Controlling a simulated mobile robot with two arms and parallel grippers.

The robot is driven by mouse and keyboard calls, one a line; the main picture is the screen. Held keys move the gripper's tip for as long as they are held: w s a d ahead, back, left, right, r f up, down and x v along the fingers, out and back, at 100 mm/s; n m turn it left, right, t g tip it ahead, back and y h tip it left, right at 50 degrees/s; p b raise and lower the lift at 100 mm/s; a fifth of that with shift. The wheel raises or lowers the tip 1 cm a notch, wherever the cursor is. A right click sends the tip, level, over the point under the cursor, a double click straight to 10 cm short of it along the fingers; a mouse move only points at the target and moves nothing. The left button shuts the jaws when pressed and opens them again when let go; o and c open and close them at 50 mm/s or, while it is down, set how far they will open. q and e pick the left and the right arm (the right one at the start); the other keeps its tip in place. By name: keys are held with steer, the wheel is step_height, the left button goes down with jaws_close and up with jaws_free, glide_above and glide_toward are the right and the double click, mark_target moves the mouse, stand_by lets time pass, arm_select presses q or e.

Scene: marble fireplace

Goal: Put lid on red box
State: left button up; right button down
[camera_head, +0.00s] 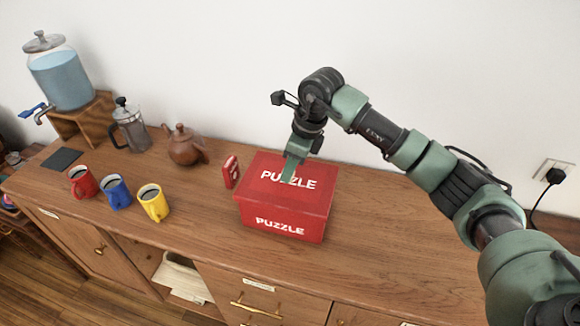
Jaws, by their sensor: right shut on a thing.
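The red box (270,222) stands on the wooden sideboard, with white "PUZZLE" lettering on its front. Its red lid (318,193), also lettered "PUZZLE", lies over the top and covers the opening. I cannot tell whether the lid is fully seated. My right gripper (291,173) points down at the lid from above and is shut on it; the fingers cover part of the lettering. My left gripper is not in view.
A small red item (230,171) stands just left of the box. Further left are a brown teapot (186,147), a French press (130,128), a water dispenser (63,78), and red, blue and yellow mugs (154,204). The sideboard (390,250) is clear to the right.

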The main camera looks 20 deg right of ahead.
steer(key=shift+f+b, duration=0.85)
steer(key=shift+b, duration=0.05)
stand_by(0.7)
stand_by(0.3)
steer(key=c, duration=1)
jaws_free()
steer(key=shift+r, duration=0.1)
steer(key=shift+r+p, duration=1.85)
steer(key=shift+r, duration=1.6)
jaws_close()
